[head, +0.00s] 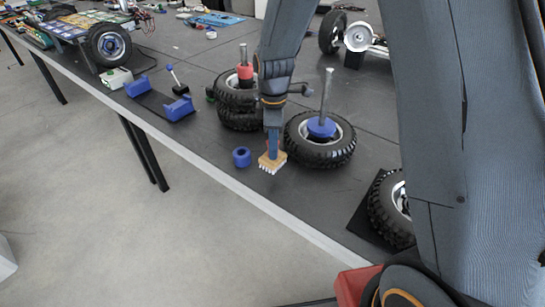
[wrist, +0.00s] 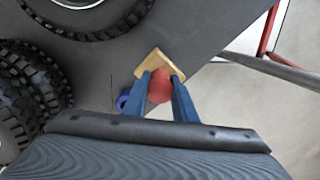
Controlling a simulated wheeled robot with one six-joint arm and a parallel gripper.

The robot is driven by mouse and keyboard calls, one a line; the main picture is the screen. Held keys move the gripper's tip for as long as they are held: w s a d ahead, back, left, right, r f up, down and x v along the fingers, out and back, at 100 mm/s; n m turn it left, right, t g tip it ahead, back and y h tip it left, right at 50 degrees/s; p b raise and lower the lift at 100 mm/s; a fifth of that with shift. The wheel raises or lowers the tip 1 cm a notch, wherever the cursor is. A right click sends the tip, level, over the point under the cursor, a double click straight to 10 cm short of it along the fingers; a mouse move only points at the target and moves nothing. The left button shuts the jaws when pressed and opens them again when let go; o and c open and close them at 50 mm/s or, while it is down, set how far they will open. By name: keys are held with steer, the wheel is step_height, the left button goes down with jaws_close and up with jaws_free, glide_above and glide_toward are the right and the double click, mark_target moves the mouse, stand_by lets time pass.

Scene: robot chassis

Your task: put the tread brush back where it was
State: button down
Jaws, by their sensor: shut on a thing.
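The tread brush (head: 272,162) has a pale wooden block with white bristles pointing down. It is near the front edge of the dark table, between a blue ring (head: 241,157) and a tyre (head: 338,157). My gripper (head: 272,148) points down and is shut on the brush from above. In the wrist view, the blue fingers (wrist: 160,88) pinch the brush's red knob, and a corner of its wooden block (wrist: 160,58) shows beyond. I cannot tell whether the bristles touch the table.
Stacked tyres (head: 238,112) with a red-collared post stand behind and left of my gripper. A blue cradle (head: 160,103) lies farther left. Another tyre (head: 388,215) is at right, on a black plate. The table edge (head: 215,174) is close in front. Bare tabletop lies left of the blue ring.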

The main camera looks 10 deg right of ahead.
steer(key=shift+f+p, duration=0.55)
steer(key=shift+f, duration=1.95)
steer(key=c, duration=1.4)
jaws_free()
steer(key=shift+f, duration=0.15)
steer(key=shift+c, duration=0.2)
step_height(320, 180, up, 12)
steer(key=b, duration=0.3)
steer(key=shift+s+d+r+m, duration=0.2)
steer(key=shift+s+d+m, duration=0.1)
steer(key=s+d+m, duration=0.5)
steer(key=s+m, duration=0.2)
steer(key=s, duration=0.1)
steer(key=s+d+f+m+t, duration=0.1)
steer(key=s+d+m, duration=0.4)
steer(key=s+m, duration=0.3)
steer(key=shift+s+f+m, duration=0.15)
steer(key=shift+s+m, duration=0.05)
steer(key=shift+m, duration=0.1)
